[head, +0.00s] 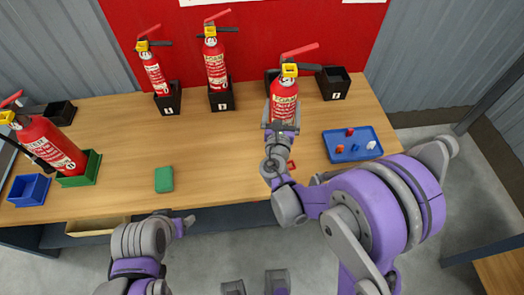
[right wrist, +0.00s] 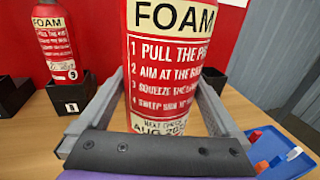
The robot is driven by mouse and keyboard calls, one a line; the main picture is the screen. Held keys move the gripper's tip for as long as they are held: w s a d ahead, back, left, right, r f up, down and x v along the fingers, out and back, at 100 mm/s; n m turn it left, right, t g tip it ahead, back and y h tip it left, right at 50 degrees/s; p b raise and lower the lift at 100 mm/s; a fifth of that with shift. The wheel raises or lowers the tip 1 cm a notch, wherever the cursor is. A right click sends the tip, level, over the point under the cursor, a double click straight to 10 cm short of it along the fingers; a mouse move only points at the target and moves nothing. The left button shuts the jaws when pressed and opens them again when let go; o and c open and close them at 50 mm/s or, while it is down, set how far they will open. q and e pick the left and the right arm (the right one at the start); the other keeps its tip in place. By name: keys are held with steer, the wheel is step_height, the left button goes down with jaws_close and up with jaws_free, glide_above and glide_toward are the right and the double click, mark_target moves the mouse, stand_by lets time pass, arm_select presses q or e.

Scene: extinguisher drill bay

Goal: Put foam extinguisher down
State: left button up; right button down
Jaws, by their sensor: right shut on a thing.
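The red foam extinguisher (head: 284,102), with a yellow collar and red lever, is upright at the right of the middle of the table. My right gripper (head: 281,127) is shut on its lower body. In the right wrist view, the FOAM label (right wrist: 172,60) faces the camera between the two fingers (right wrist: 160,122). Its base is hidden, so I cannot tell whether it touches the table. A black holder (head: 270,76) shows partly behind it. My left gripper (head: 184,223) is low, in front of the table edge; its jaws are not clear.
Black holders (head: 221,103) with extinguishers (head: 215,65) stand at the back; an empty black holder (head: 333,88) is at right. A blue tray (head: 345,155) with small parts lies right. At left are a green holder (head: 90,172) with a large extinguisher (head: 55,145) and a green block (head: 164,179).

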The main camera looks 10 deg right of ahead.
steer(key=a+n+y+b, duration=0.1)
steer(key=a+b, duration=0.2)
steer(key=a, duration=0.7)
step_height(320, 180, down, 9)
steer(key=b, duration=0.1)
steer(key=shift+s, duration=0.2)
steer(key=shift+d, duration=0.1)
steer(key=shift+f+b, duration=0.15)
steer(key=shift+b, duration=0.25)
jaws_free()
steer(key=b+v, duration=0.1)
steer(key=v, duration=1.1)
steer(key=shift+d, duration=0.15)
